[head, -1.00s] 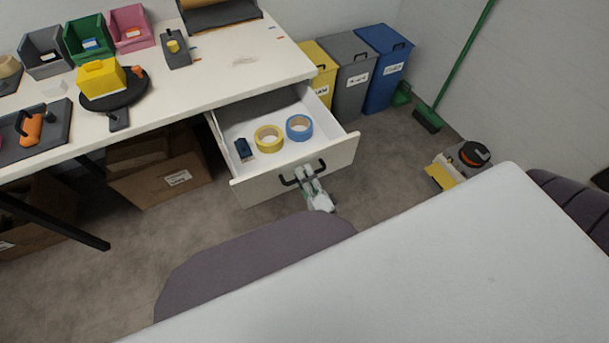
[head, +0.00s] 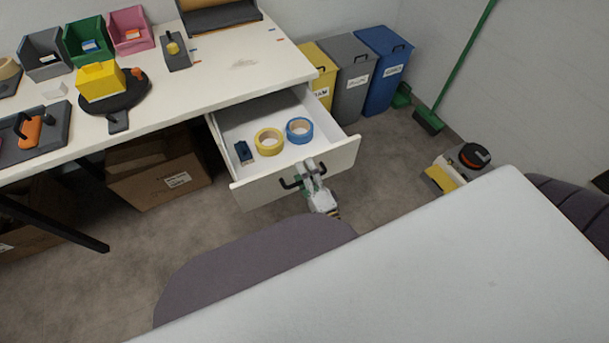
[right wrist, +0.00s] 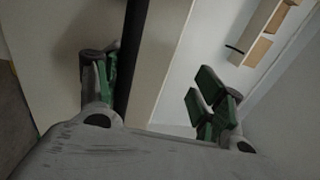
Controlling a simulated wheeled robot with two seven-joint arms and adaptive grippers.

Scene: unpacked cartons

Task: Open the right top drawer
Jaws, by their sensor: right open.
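The right top drawer (head: 268,186) stands pulled out under the right end of the workbench, its inside visible. Its dark handle (head: 290,184) is on the white front panel. My right gripper (head: 314,168) is at the right part of this handle, open, with a fingertip by the panel's top edge. In the right wrist view, the green-padded fingers of the right gripper (right wrist: 155,88) are spread apart on either side of the dark handle bar (right wrist: 131,60) and the panel edge. Contact cannot be told. My left gripper is not in view.
The drawer holds a yellow tape roll (head: 269,142), a blue tape roll (head: 299,130) and a small dark blue item (head: 243,152). Bins (head: 352,75) stand right of the bench (head: 235,65). A big white surface (head: 430,260) fills the foreground; a cardboard box (head: 150,187) sits under the bench.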

